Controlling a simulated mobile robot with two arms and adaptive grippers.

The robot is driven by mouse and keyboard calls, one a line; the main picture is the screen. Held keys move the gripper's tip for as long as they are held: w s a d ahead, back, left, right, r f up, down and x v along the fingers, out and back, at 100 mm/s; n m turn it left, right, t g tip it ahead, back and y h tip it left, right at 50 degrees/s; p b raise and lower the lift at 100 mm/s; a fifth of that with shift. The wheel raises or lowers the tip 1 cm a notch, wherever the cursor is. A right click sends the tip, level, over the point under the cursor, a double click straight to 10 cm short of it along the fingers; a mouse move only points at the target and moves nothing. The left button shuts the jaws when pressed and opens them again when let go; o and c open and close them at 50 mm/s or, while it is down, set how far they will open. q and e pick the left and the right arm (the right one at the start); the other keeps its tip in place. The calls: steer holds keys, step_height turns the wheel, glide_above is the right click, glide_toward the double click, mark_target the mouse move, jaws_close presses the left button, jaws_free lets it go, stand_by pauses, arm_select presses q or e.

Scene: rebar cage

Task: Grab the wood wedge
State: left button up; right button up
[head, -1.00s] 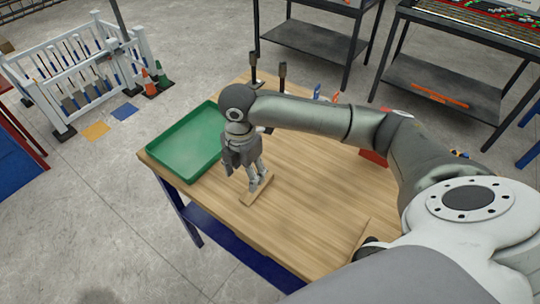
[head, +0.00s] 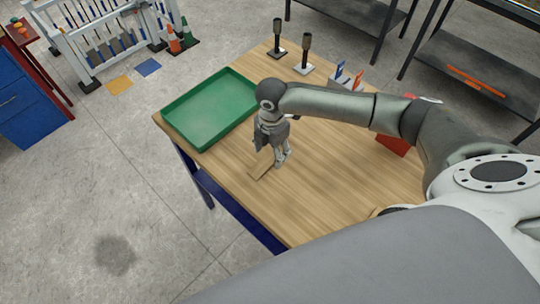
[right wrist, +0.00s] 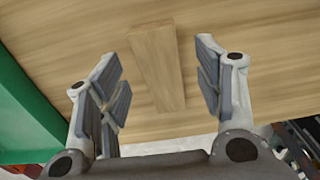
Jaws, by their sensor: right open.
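The wood wedge (head: 261,163) is a small light-brown block lying on the wooden table near its front-left edge. It also shows in the right wrist view (right wrist: 157,65), with its long side running between the two fingers. My right gripper (head: 272,152) is open just above and beside the wedge, and partly covers it in the head view. In the right wrist view the fingers of my right gripper (right wrist: 161,80) stand apart on either side of the wedge, with nothing held. Whether the fingertips touch the table cannot be told. My left gripper is not in view.
A green tray (head: 165,117) lies on the table (head: 330,195) to the left of the wedge. Two dark upright posts (head: 304,50) on bases and a holder with blue and orange items stand at the back. A red object (head: 394,146) lies at right. The table's front is bare.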

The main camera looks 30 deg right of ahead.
step_height(320, 180, down, 2)
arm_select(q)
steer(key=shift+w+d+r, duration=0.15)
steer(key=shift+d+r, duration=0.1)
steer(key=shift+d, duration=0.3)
arm_select(e)
steer(key=c, duration=1.1)
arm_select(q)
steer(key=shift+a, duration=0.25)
arm_select(e)
steer(key=shift+r, duration=0.1)
